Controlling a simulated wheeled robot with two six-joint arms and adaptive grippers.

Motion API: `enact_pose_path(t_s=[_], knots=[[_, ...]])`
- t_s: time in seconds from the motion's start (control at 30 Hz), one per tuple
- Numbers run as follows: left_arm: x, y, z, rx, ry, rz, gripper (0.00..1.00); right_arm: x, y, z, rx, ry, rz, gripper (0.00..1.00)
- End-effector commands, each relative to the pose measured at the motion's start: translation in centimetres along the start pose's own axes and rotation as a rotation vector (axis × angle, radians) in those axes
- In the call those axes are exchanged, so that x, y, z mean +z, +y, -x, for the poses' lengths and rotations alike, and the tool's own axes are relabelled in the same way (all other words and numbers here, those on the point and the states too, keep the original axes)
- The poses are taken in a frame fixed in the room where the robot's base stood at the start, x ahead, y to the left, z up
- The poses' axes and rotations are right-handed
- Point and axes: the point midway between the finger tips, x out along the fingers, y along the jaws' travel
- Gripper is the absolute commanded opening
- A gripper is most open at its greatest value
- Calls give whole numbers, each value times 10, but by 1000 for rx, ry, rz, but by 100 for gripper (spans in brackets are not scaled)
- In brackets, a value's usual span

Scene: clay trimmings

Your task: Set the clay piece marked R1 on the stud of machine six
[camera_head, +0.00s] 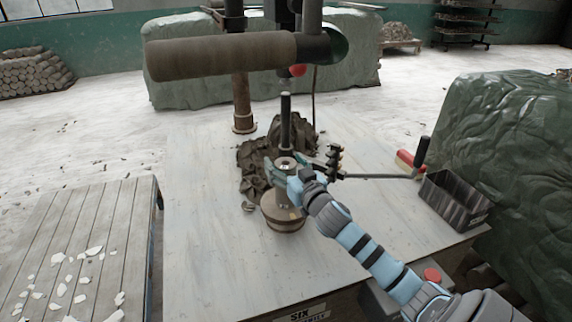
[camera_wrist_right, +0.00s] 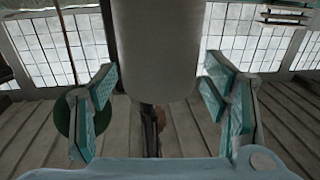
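No R1 mark is readable. The table's front edge carries a sign (camera_head: 303,314) reading SIX. My right gripper (camera_head: 287,172) is around the upper part of the cylinder. My left gripper is not in view.
A dark upright rod (camera_head: 285,125) rises just behind the piece, beside a heap of brown clay (camera_head: 255,165). A black-handled lever (camera_head: 421,152) and a dark box (camera_head: 455,200) are at the right. A slatted platform (camera_head: 60,240) with pale scraps stands left. The table's left side is clear.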

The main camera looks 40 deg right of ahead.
Motion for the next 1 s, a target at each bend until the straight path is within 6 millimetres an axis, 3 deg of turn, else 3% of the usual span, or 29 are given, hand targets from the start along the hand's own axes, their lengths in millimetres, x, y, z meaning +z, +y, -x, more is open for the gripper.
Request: enact_pose_path(t_s=[0.27,0.37,0.73,0.83,1.0], knots=[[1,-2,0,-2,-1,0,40,2,1,1,2,-4,0,71],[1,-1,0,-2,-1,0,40,2,1,10,2,-6,4,71],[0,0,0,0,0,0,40,1,-1,103,-3,-6,7,71],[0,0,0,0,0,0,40,1,0,116,-1,-4,5,71],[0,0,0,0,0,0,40,0,0,121,0,0,0,71]])
